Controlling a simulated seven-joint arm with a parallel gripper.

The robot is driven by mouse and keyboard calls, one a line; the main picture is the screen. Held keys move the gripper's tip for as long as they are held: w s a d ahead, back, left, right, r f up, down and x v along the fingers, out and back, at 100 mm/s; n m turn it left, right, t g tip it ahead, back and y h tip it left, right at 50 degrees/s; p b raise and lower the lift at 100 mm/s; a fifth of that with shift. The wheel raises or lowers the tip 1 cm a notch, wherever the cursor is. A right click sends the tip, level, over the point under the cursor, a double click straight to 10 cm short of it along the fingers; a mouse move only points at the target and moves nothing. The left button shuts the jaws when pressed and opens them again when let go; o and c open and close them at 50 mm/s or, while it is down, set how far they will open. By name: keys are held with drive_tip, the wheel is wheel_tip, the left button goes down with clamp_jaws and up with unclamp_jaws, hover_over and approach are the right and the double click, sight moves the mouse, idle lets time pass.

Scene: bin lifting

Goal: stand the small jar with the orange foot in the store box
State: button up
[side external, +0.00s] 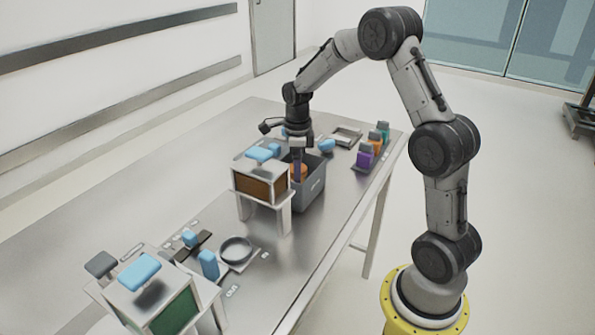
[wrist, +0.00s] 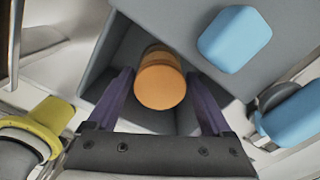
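An orange cylinder (wrist: 160,82), seemingly the jar's orange part, is in the wrist view between my gripper's two purple fingers. It also shows in the side view (side external: 302,172). Any other part of it is mostly hidden. The grey open-topped bin (side external: 313,188) stands on the table, and its inside walls surround the cylinder in the wrist view (wrist: 122,45). My gripper (side external: 298,176) points down into the bin. Its fingers (wrist: 161,75) look spread, with narrow gaps beside the cylinder; contact is not clear. I cannot tell which container is the store box.
A brown-fronted box (side external: 260,185) on a white stand is close beside the bin, with a blue knob (side external: 261,154) on top. A green-fronted box (side external: 175,315) stands in front. Purple, orange and teal items (side external: 365,158) are at the right edge. A round dish (side external: 236,249) lies nearer.

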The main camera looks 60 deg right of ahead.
drive_tip(key=shift+o, duration=0.8)
drive_tip(key=shift+r, duration=0.1)
drive_tip(key=s+a+r+n+t, duration=0.1)
drive_tip(key=a+r+n, duration=0.1)
drive_tip(key=r, duration=0.6)
drive_tip(key=s+a+r+n, duration=0.2)
drive_tip(key=r+n, duration=0.1)
drive_tip(key=r, duration=0.4)
drive_tip(key=s+a+n+t, duration=0.2)
drive_tip(key=s+a+n, duration=0.4)
drive_tip(key=s+n, duration=0.3)
drive_tip(key=s+a+n+t, duration=0.2)
drive_tip(key=s+a+n, duration=0.5)
drive_tip(key=n, duration=0.9)
drive_tip(key=s, duration=0.3)
drive_tip(key=shift+s+t, duration=0.25)
drive_tip(key=shift+t, duration=0.05)
